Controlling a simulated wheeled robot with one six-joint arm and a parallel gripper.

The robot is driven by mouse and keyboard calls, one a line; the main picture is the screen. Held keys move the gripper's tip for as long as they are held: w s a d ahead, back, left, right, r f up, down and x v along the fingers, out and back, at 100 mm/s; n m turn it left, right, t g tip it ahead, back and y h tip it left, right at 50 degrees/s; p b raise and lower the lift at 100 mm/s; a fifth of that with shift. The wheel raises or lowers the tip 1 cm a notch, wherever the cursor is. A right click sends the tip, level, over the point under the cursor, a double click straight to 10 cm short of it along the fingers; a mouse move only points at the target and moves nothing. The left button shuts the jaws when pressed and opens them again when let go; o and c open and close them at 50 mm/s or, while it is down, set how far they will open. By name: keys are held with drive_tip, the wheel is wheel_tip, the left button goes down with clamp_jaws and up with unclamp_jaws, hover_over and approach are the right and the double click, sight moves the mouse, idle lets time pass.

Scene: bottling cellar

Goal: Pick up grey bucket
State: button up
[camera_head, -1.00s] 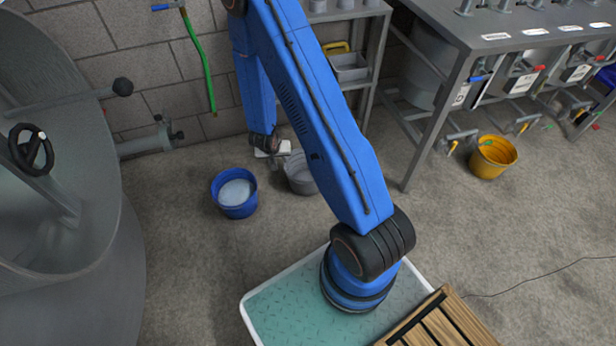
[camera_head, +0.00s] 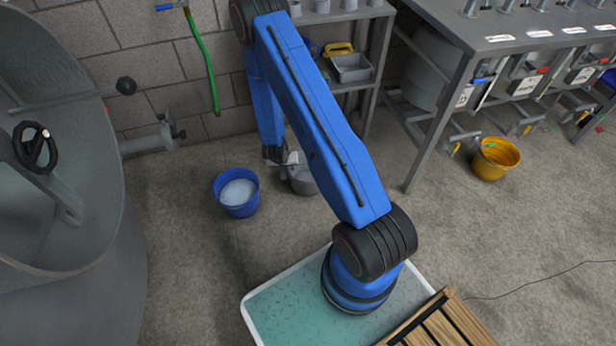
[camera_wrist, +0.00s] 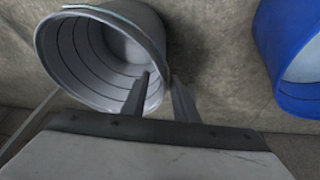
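The grey bucket (camera_head: 304,183) stands on the floor near the wall, partly hidden behind my arm. In the wrist view the grey bucket (camera_wrist: 75,62) shows its ribbed, empty-looking inside at the upper left. My gripper (camera_wrist: 160,76) is at its near right rim. One finger is inside the bucket and the other is outside, with the rim between them. A gap shows between the fingers, and I cannot tell whether either touches the wall. In the head view my gripper (camera_head: 287,161) is small and partly hidden.
A blue bucket (camera_head: 237,192) with pale contents stands just left of the grey one. A grey metal shelf (camera_head: 368,84) and a bench (camera_head: 440,130) stand behind and right. A yellow bucket (camera_head: 495,158) is further right. A large steel tank (camera_head: 75,270) fills the left.

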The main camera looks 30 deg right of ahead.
sight(289, 169)
drive_tip(key=shift+x, duration=3.05)
drive_tip(key=shift+a, duration=0.1)
clamp_jaws()
